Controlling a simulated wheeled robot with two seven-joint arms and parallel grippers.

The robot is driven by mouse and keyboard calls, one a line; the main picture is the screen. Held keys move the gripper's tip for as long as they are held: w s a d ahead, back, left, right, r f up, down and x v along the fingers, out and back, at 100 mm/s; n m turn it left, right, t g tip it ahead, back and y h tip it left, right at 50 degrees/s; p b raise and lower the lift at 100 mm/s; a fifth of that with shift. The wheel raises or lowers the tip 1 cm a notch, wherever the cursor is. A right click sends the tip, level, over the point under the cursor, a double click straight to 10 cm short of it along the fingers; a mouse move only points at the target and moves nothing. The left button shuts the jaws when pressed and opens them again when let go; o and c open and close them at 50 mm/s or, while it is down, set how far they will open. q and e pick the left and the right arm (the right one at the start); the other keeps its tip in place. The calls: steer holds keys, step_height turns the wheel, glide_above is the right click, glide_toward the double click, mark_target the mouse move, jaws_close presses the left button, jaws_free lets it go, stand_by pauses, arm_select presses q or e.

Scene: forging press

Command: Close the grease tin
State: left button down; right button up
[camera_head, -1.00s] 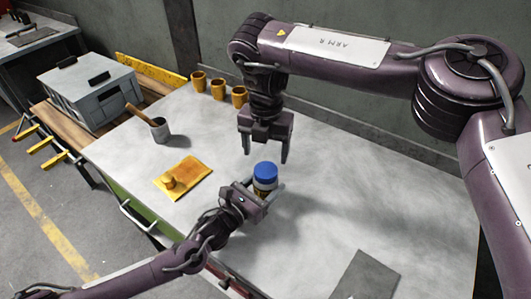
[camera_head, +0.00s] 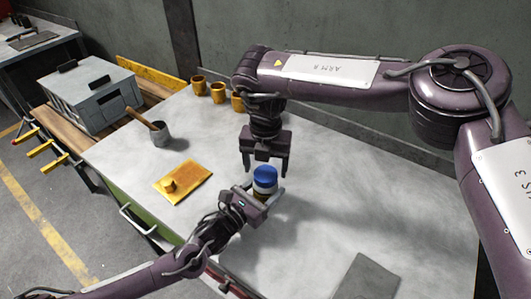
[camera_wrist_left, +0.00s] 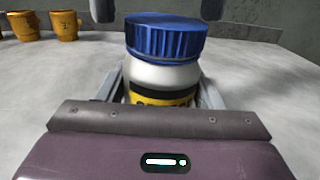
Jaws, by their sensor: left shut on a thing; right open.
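The grease tin (camera_head: 264,187) stands upright on the grey table, a white jar with a black and yellow label. Its ribbed blue lid (camera_head: 265,174) sits on top; it also shows in the left wrist view (camera_wrist_left: 165,37). I cannot tell whether the lid is screwed tight. My left gripper (camera_head: 265,194) is shut on the tin's body from the front left, with a finger on each side. My right gripper (camera_head: 265,170) points down, open and empty, just above and behind the lid. Its fingertips show at the top of the left wrist view.
A yellow plate (camera_head: 184,183) with a small knob lies to the left. A dark grey flat sheet (camera_head: 366,277) lies at the front right. The table's right side is clear.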

steer(key=shift+f, duration=0.8)
steer(key=shift+c, duration=0.3)
steer(key=c, duration=0.9)
steer(key=o, duration=1.1)
steer(key=shift+o, duration=0.2)
step_height(320, 180, up, 12)
